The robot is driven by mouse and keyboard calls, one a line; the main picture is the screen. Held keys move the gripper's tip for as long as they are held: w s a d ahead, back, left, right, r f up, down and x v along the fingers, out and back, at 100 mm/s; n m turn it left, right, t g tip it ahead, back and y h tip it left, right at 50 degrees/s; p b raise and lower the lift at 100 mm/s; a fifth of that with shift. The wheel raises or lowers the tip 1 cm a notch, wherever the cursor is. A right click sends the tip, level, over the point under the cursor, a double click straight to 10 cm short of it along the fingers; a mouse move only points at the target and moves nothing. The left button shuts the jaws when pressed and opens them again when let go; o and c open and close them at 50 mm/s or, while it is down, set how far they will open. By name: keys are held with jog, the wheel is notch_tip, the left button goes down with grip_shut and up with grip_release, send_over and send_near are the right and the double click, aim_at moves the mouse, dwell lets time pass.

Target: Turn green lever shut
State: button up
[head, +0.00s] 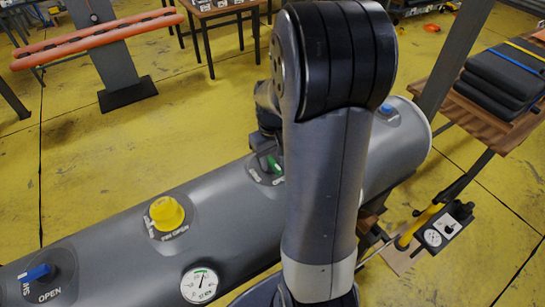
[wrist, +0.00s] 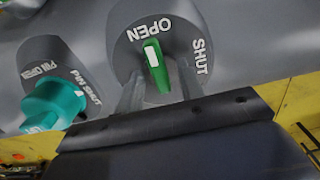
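The green lever (wrist: 157,70), with a white mark near its tip, sits on a round grey dial (wrist: 128,22) lettered OPEN and SHUT. Its tip points at OPEN. My gripper (wrist: 161,76) is open, with one pale finger on each side of the lever. A gap seems to show on both sides, though contact lower down is hidden. In the head view the green lever (head: 274,165) shows just left of my arm, on the grey boat tube, and my arm hides most of my gripper.
A teal knob (wrist: 52,103) lettered PIN SHUT stands left of the dial in the wrist view. The grey tube (head: 115,240) also carries a yellow knob (head: 166,213), a blue lever (head: 38,272) and a pressure gauge (head: 199,284). A table with dark folded pads (head: 500,78) stands at right.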

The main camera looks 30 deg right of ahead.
jog(key=shift+c, duration=0.2)
grip_shut()
dwell(0.4)
jog(key=m, duration=0.4)
jog(key=shift+a+m+b, duration=0.15)
jog(key=shift+m+b, duration=0.25)
jog(key=m, duration=0.4)
jog(key=shift+w+a+m, duration=0.1)
jog(key=shift+a+m, duration=0.05)
jog(key=shift+m, duration=0.15)
jog(key=m+b, duration=0.1)
jog(key=m, duration=0.3)
jog(key=shift+w+a, duration=0.1)
jog(key=shift+w, duration=0.05)
jog(key=shift+w+m, duration=0.15)
jog(key=shift+m, duration=2.05)
